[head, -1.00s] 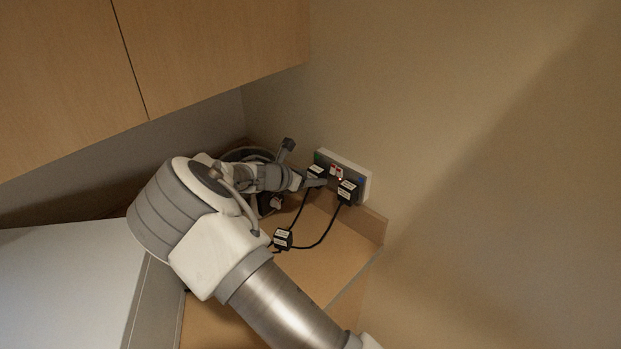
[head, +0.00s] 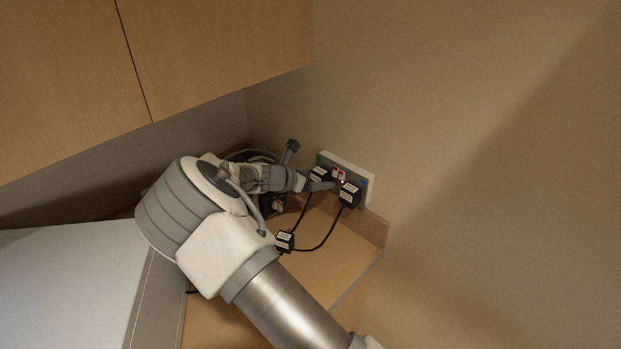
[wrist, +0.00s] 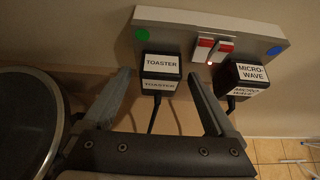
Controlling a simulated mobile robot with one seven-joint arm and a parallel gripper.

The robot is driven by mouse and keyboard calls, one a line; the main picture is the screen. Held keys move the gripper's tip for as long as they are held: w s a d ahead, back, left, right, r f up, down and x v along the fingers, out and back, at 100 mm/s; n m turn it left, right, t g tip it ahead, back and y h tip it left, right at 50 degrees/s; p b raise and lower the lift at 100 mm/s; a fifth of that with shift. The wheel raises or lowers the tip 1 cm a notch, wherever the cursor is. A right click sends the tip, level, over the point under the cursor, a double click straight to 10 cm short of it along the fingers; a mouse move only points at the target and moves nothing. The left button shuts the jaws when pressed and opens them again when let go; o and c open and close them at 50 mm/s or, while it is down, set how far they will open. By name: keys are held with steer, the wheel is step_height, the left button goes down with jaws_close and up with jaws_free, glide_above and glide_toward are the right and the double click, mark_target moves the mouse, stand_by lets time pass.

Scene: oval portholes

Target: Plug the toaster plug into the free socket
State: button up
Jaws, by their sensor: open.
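The black plug labelled TOASTER (wrist: 161,66) is upright against the left half of the white wall socket plate (wrist: 178,18); it also shows in the head view (head: 320,174). Its pins are hidden, so how deep it sits cannot be told. My gripper (wrist: 158,80) is open, with one finger on each side of the toaster plug and visible gaps between. In the head view my gripper (head: 321,185) is close to the plate. The black MICROWAVE plug (wrist: 242,75) is at the plate's right half, beyond my right finger.
Red switches (wrist: 214,48) sit mid-plate, between a green dot (wrist: 142,34) and a blue dot (wrist: 274,51). Another black labelled block (head: 284,240) lies on the wooden worktop (head: 325,268) among cords. A round dark object (wrist: 25,125) stands left of my gripper. Cupboards (head: 215,45) hang above.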

steer(key=b+v, duration=0.2)
steer(key=v, duration=1.5)
steer(key=s+d+r+m+g+y, duration=0.2)
steer(key=s+d+r+m+g, duration=0.1)
steer(key=s+d+m, duration=0.4)
steer(key=s+d+r+m+g+y, duration=0.25)
steer(key=d+m, duration=0.35)
steer(key=d, duration=0.3)
steer(key=s+d+r+m+t+y, duration=0.1)
steer(key=s+d+r+m+y, duration=0.1)
steer(key=s+m, duration=0.5)
steer(key=s+d+r+m+t+y, duration=0.1)
steer(key=s+d+r+m+y, duration=0.1)
steer(key=s+m, duration=0.5)
steer(key=s+r, duration=0.1)
steer(key=s, duration=0.5)
steer(key=shift+s+d+t, duration=0.25)
steer(key=shift+d+t, duration=0.1)
steer(key=shift+d, duration=0.05)
